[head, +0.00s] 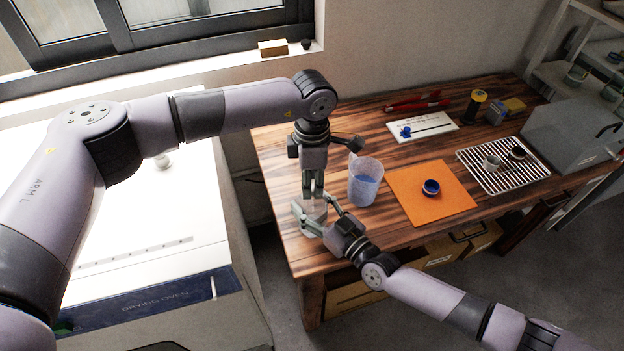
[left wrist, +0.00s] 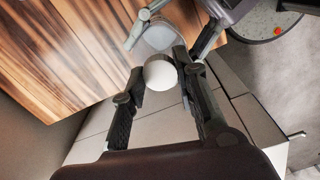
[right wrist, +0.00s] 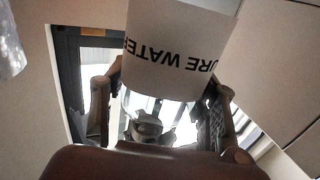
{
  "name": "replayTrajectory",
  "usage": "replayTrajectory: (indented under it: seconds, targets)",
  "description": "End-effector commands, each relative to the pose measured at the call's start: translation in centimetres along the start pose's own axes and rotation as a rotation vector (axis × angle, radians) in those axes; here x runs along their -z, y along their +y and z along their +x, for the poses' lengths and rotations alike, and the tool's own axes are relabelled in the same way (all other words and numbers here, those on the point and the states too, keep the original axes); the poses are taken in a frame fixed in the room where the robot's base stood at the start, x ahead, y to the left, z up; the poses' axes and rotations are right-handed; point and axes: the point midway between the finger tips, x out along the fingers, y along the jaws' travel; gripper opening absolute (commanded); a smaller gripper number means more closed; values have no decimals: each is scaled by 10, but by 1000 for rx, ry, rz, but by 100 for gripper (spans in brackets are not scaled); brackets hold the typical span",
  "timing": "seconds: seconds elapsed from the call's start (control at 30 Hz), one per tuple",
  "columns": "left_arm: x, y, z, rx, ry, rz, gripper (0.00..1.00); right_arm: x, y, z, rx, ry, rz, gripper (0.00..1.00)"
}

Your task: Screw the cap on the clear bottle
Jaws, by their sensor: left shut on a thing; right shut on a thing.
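The clear bottle (head: 314,210) is held upright at the table's front left corner. In the right wrist view its white label (right wrist: 180,52) reads "PURE WATER", upside down. My right gripper (head: 318,222) is shut around the bottle from the side. My left gripper (head: 313,190) points down from above, just over the bottle. In the left wrist view its fingers are shut on a round white cap (left wrist: 160,74), with the bottle (left wrist: 158,38) partly behind it. I cannot tell whether the cap touches the bottle's neck, which the fingers hide.
A translucent beaker (head: 365,182) stands just right of the bottle. An orange mat (head: 405,200) with a small blue-rimmed round item (head: 431,187) lies further right. A wire rack (head: 530,172) and a grey box (head: 580,135) are at the far right. A white appliance (head: 150,230) is at left.

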Motion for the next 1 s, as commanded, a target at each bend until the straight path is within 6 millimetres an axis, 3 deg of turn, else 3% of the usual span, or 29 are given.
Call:
replayTrajectory:
  seconds: [0.1,0.23,0.27,0.6,1.0]
  targets:
    - [1,1,0,-3,1,142,0,0,0,0,0,0,-1,0]
    - [1,2,0,-3,1,132,0,0,0,0,0,0,-1,0]
    - [1,2,0,-3,1,132,29,0,0,0,0,0,-1,0]
    - [0,1,0,-1,0,131,51,0,0,0,0,-1,-1,0]
    - [0,1,-8,-2,0,131,51,0,0,0,0,-1,-1,0]
